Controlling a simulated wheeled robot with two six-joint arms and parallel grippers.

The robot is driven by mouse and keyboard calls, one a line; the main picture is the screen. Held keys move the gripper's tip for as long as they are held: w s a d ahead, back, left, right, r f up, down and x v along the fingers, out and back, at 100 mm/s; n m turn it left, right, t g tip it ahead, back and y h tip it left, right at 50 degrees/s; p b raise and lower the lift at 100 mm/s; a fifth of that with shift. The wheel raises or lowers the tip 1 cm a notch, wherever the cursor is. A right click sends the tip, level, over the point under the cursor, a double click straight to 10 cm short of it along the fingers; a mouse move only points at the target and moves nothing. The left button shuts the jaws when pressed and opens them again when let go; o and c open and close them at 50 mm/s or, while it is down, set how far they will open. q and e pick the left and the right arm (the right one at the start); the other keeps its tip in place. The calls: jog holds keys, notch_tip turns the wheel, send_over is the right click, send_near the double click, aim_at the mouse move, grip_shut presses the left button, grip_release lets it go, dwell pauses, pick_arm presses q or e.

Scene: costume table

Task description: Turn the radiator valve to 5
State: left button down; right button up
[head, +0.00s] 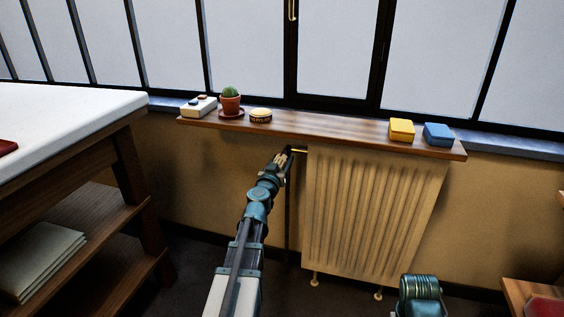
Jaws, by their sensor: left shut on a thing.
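The cream ribbed radiator (368,215) stands under the wooden window shelf. A thin pipe (299,151) meets it near its upper left corner. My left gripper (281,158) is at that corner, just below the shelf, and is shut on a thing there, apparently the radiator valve. The valve itself is hidden by the gripper, so its numbers and setting cannot be read.
The wooden shelf (330,130) overhangs the radiator. It bears a cactus pot (231,104), a white box (198,107), a round tin (261,116), a yellow block (401,130) and a blue block (439,134). A white-topped table (60,125) stands at left.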

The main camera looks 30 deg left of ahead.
pick_arm(q)
jog(key=shift+s+d, duration=0.1)
dwell(0.4)
jog(key=shift+c, duration=1.2)
grip_release()
